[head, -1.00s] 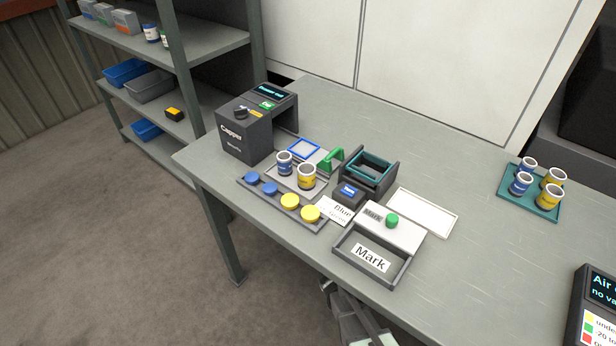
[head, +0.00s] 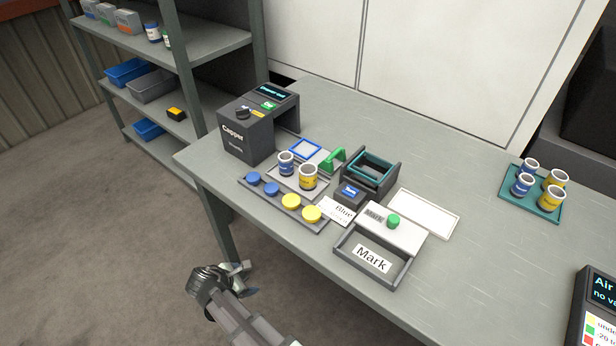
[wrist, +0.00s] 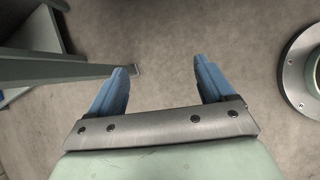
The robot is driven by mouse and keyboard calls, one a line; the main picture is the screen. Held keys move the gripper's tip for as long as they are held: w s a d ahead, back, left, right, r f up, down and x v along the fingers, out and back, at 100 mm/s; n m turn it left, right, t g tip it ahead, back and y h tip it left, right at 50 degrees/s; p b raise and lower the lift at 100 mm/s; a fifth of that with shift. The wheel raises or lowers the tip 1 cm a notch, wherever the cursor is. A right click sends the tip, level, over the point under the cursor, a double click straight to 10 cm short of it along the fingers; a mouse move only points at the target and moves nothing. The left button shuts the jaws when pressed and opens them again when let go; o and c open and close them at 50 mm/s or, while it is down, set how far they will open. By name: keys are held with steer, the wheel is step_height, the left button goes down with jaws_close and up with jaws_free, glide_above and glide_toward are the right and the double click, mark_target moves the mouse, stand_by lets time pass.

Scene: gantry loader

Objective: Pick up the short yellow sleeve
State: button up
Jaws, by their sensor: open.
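A yellow sleeve with a white rim (head: 308,178) stands upright on a grey tray (head: 283,180), beside a blue sleeve (head: 286,163). Two more yellow sleeves stand on the teal tray at the right, a back one (head: 556,180) and a front one (head: 550,199), with two blue sleeves. I cannot tell for certain which yellow sleeve is the short one. My gripper (head: 244,279) is open and empty, off the table's front edge and over the floor, apart from all sleeves. The wrist view shows its two blue fingers spread (wrist: 162,82) with only floor between them.
A rack with blue and yellow caps (head: 291,202) lies along the table's front edge. The capper (head: 245,135) stands behind at left. A Mark box (head: 370,262), a green-handled part (head: 334,158) and a white tray (head: 424,213) are nearby. The table's right middle is clear.

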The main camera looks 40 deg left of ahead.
steer(key=s+a+r+n+y, duration=0.1)
steer(key=s+a+r+y, duration=0.1)
steer(key=s+a+r, duration=0.35)
steer(key=s+a+r+n+y, duration=0.1)
steer(key=s+a+r+n, duration=0.1)
steer(key=s+r, duration=0.6)
steer(key=w+d+r+m+g, duration=0.1)
steer(key=w+r+m, duration=0.3)
steer(key=w+r, duration=0.1)
steer(key=w+d+r+m, duration=0.2)
steer(key=w+r+m, duration=0.3)
steer(key=w, duration=0.3)
steer(key=w+d+r+m+g, duration=0.1)
steer(key=w+r+m, duration=0.4)
steer(key=w+r, duration=0.1)
steer(key=shift+w+d+g+h, duration=0.15)
steer(key=shift+w+g+h, duration=0.15)
steer(key=shift+w+h, duration=0.15)
step_height(320, 180, up, 13)
steer(key=m+g+y, duration=0.1)
steer(key=m+g, duration=0.1)
steer(key=m, duration=1)
glide_above(308, 177)
steer(key=d, duration=0.2)
steer(key=x, duration=0.8)
steer(key=shift+a+f, duration=0.15)
steer(key=shift+a, duration=0.05)
steer(key=shift+x, duration=2.8)
steer(key=shift+s, duration=0.2)
steer(key=c, duration=1.3)
